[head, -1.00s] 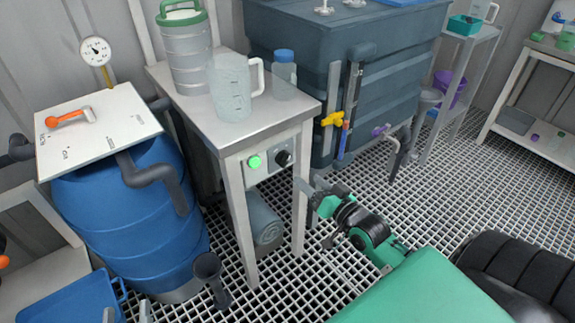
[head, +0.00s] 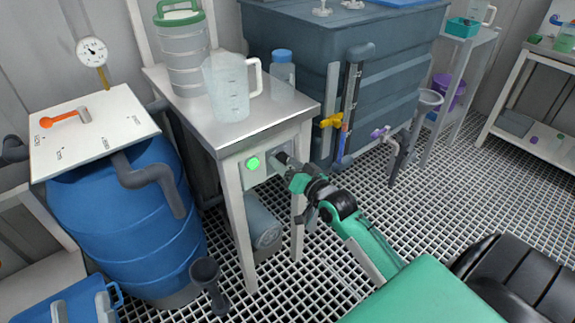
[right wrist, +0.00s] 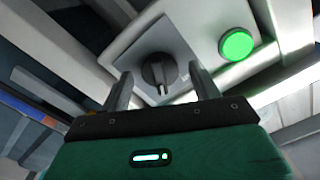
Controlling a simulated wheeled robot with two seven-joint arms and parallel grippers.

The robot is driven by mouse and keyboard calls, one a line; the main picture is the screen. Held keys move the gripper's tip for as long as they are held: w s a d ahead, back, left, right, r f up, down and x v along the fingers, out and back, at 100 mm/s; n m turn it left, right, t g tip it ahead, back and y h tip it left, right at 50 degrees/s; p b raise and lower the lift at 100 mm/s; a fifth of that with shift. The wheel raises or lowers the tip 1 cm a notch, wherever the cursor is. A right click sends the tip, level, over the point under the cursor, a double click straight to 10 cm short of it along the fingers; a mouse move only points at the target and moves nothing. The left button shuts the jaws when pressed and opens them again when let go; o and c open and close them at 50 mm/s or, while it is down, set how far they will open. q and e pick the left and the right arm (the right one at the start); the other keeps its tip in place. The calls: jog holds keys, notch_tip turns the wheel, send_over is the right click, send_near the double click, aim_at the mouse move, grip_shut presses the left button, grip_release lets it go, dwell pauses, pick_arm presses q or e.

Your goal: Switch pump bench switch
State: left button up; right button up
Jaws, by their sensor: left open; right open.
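The pump bench (head: 262,128) is a metal-topped table with a grey switch panel on its front. The switch, a black rotary knob (right wrist: 158,72), shows in the right wrist view, its pointer towards the gripper. A lit green lamp (head: 253,163) is beside it; it also shows in the right wrist view (right wrist: 235,44). My right gripper (head: 284,161) is open in front of the panel and mostly hides the knob in the head view. Its fingers stand on either side of the knob in the right wrist view; contact cannot be told. My left gripper (head: 80,309) is open, partly visible at the bottom left.
A clear jug (head: 230,92), a blue-capped bottle (head: 282,70) and a green-lidded canister (head: 184,55) stand on the bench. A blue barrel (head: 120,215) is left of it, a dark tank (head: 395,90) behind right. The grating floor (head: 430,210) is open to the right.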

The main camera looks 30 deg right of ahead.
jog(key=c, duration=1)
jog(key=shift+o, duration=0.2)
